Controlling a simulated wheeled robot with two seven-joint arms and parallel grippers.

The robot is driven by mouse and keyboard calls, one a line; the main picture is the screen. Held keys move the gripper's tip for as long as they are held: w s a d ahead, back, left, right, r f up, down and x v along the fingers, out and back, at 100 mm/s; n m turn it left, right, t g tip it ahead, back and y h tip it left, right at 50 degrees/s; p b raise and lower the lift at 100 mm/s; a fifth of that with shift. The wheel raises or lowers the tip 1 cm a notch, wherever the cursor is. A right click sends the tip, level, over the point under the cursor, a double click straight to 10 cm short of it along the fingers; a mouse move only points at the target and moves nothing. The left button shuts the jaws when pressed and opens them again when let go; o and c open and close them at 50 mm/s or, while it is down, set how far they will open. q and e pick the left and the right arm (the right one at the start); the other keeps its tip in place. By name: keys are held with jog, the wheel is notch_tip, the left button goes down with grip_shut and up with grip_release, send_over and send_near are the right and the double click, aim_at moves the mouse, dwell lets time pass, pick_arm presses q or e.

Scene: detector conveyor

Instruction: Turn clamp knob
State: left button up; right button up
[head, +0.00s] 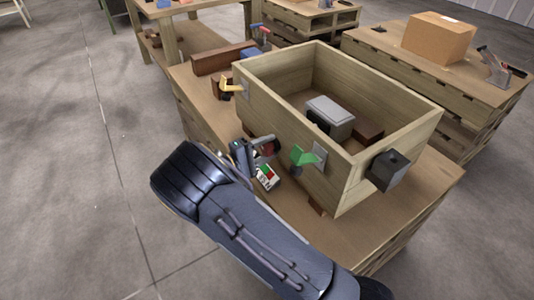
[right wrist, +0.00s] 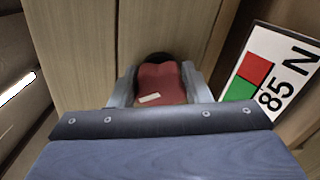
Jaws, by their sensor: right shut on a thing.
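A red clamp knob (right wrist: 160,85) with a dark top sits against the wooden wall of the box in the right wrist view. My right gripper (right wrist: 160,90) has a finger on each side of it and is shut on it. In the head view the right gripper (head: 258,148) is at the front wall of the wooden box (head: 275,115), and the red knob (head: 268,147) shows partly at its fingertips. What the knob is fixed to is hidden. My left gripper is not in view.
A label reading "85 N" (right wrist: 270,75) with red and green squares is right of the gripper. A green lever (head: 303,157), a yellow lever (head: 231,87) and a dark block (head: 388,170) are on the box's outside. The bench (head: 390,225) has clear space at front right.

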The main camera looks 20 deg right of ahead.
aim_at(264, 150)
jog(key=shift+f+m+b, duration=0.15)
jog(key=shift+m+b, duration=0.85)
jog(key=shift+m, duration=0.5)
jog(key=o, duration=1)
jog(key=a, duration=0.2)
jog(key=a+p, duration=0.1)
jog(key=a, duration=0.1)
jog(key=s+a, duration=0.1)
jog(key=a, duration=0.1)
jog(key=shift+a, duration=0.95)
